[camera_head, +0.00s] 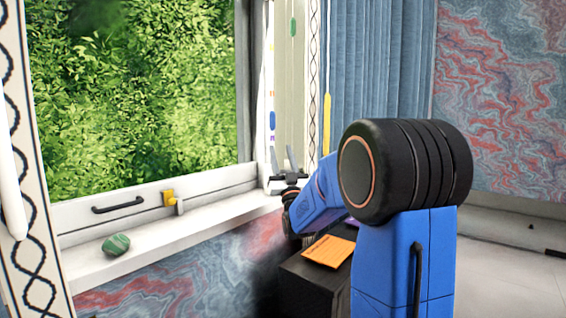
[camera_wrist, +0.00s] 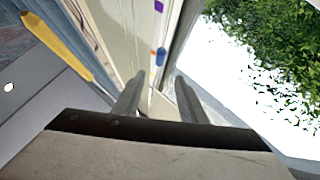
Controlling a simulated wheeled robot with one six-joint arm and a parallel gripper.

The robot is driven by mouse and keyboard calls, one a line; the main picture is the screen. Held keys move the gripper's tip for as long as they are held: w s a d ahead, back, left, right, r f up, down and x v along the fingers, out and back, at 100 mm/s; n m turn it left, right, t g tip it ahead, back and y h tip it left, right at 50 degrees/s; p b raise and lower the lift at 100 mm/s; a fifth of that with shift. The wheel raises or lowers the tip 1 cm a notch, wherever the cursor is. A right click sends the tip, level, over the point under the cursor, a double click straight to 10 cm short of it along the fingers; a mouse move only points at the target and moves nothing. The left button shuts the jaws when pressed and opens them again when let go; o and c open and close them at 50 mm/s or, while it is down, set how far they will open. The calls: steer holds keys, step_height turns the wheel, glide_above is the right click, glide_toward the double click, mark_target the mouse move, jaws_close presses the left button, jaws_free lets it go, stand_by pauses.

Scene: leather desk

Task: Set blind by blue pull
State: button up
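The blue pull (camera_head: 272,120) hangs at the window's right side, in front of a pale panel. It also shows in the wrist view (camera_wrist: 161,56), just beyond the gap between my fingertips. My gripper (camera_head: 282,158) points up below the blue pull, its two fingers apart. In the wrist view the gripper (camera_wrist: 160,78) has nothing visibly clamped between the fingers. I cannot tell how far the pull is from the tips. The blind itself is not clearly seen; the window glass is largely uncovered.
Small orange and purple marks are near the blue pull. The sill (camera_head: 150,240) holds a green stone (camera_head: 116,245). An orange card (camera_head: 328,251) lies on a dark box.

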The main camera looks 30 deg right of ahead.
steer(key=shift+v, duration=1.5)
steer(key=s+a+f+n+g+y, duration=0.1)
steer(key=s+a+f+g+y, duration=0.1)
steer(key=s+a+f+g, duration=0.5)
steer(key=s+a+f+g+y, duration=0.3)
steer(key=s+a+f+g, duration=0.2)
steer(key=f, duration=0.4)
steer(key=s+a+f+g, duration=0.2)
steer(key=s+f, duration=0.3)
steer(key=s, duration=0.4)
steer(key=s+a+f+n+g+y, duration=0.1)
steer(key=s+f+g, duration=0.3)
steer(key=s, duration=0.5)
steer(key=s+a+f+g, duration=0.3)
steer(key=s+a+f, duration=0.1)
steer(key=s, duration=0.6)
steer(key=shift+f+n+y, duration=0.3)
steer(key=shift+f+n, duration=0.1)
steer(key=shift+f, duration=0.4)
